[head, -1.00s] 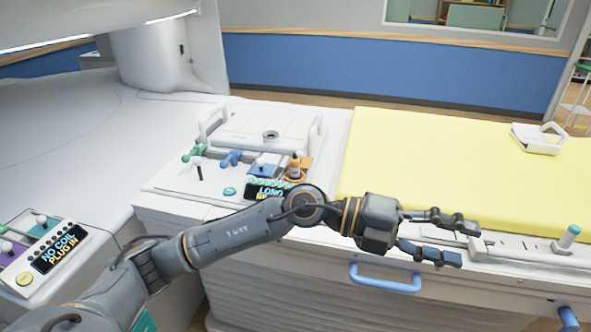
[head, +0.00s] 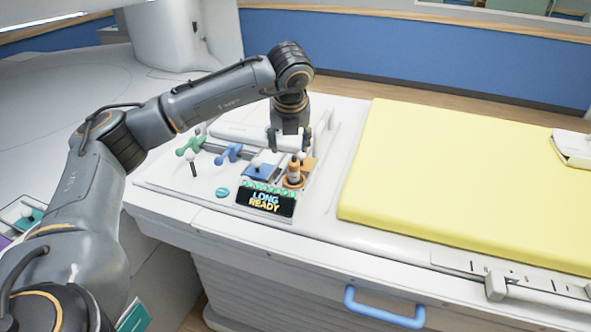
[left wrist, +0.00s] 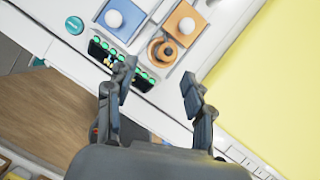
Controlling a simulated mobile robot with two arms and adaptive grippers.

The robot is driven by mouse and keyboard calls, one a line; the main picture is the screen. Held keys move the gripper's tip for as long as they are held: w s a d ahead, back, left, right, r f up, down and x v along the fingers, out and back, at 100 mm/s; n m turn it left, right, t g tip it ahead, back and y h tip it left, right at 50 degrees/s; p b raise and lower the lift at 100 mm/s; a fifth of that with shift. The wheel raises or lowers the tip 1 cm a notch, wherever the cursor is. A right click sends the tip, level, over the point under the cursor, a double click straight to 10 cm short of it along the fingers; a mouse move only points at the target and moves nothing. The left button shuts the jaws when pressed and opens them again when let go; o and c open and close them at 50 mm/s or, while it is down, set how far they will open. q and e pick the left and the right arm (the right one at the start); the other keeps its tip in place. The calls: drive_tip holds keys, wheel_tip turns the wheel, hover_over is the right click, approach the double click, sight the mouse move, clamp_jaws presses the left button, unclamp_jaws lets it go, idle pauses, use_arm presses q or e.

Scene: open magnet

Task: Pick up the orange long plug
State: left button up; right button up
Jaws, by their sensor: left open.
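The orange long plug (head: 293,173) stands upright on the white control panel, beside the orange square block and just behind the dark display. In the left wrist view the plug (left wrist: 161,52) shows from above as an orange ring with a dark centre. My left gripper (head: 289,143) points down over the panel, close above and behind the plug in the head view. In the left wrist view its two fingers (left wrist: 159,74) are spread apart with nothing between them, and the plug lies just beyond their tips. My right gripper is not in view.
The display (head: 265,201) reads "LONG READY". A blue block (head: 258,170) with a white ball, blue and green (head: 188,147) levers and a teal button (head: 222,192) crowd the panel. The yellow bed pad (head: 450,180) lies to the right.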

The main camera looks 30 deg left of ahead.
sight(294, 161)
use_arm(q)
drive_tip(key=x, duration=0.3)
drive_tip(key=shift+w+f, duration=0.2)
drive_tip(key=shift+f, duration=0.05)
drive_tip(key=f, duration=0.1)
drive_tip(key=w+f+p, duration=0.1)
drive_tip(key=shift+w+f+p, duration=0.1)
drive_tip(key=shift+f+p, duration=0.2)
drive_tip(key=shift+f, duration=0.05)
drive_tip(key=x, duration=0.3)
drive_tip(key=shift+w+f+p, duration=0.15)
drive_tip(key=shift+w+p, duration=0.05)
drive_tip(key=shift+p, duration=0.15)
drive_tip(key=shift+f, duration=0.1)
drive_tip(key=c, duration=1.1)
clamp_jaws()
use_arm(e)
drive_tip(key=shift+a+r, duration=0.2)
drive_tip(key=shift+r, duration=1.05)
